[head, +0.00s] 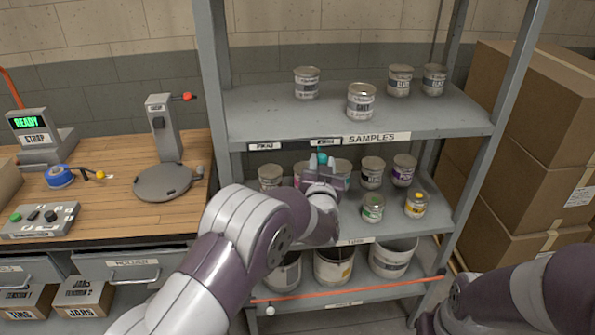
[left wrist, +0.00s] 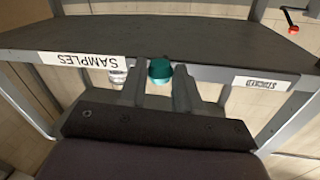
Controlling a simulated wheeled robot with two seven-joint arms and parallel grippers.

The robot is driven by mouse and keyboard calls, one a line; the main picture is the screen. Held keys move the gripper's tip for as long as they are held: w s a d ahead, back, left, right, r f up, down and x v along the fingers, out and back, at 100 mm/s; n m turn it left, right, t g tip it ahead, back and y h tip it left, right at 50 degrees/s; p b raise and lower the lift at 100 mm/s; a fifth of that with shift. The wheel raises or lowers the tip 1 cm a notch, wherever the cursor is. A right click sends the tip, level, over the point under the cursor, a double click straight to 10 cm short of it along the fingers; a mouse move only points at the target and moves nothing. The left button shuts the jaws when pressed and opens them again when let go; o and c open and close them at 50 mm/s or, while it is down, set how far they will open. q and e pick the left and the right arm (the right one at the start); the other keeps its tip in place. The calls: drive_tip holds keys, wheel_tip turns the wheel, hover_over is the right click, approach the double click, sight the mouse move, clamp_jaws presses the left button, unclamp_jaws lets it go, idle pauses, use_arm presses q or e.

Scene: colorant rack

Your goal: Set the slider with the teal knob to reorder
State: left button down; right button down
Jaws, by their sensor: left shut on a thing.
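The teal knob (head: 321,157) sits at the front edge of the upper shelf, just below a small white label (head: 325,142) whose text is too small to read. A second small label (head: 265,146) is farther left on the same edge; it also shows upside down in the left wrist view (left wrist: 262,83). My left gripper (head: 322,165) is shut on the teal knob. In the left wrist view the knob (left wrist: 160,70) is between the two fingertips. The slider's track is mostly hidden. My right gripper is out of view; only part of that arm shows at lower right.
The SAMPLES label (head: 372,139) is to the right of the knob. Cans (head: 361,101) stand on the upper shelf, and more cans (head: 372,172) stand on the shelf below, close behind my left gripper. A wooden bench (head: 100,215) is at left, cardboard boxes (head: 535,150) at right.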

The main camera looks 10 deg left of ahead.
use_arm(q)
drive_tip(key=shift+w+d, duration=0.2)
drive_tip(key=shift+d, duration=0.65)
drive_tip(key=c, duration=1.2)
unclamp_jaws()
drive_tip(key=o, duration=0.4)
drive_tip(key=shift+d, duration=0.1)
drive_tip(key=shift+w+d, duration=0.1)
drive_tip(key=shift+d, duration=0.05)
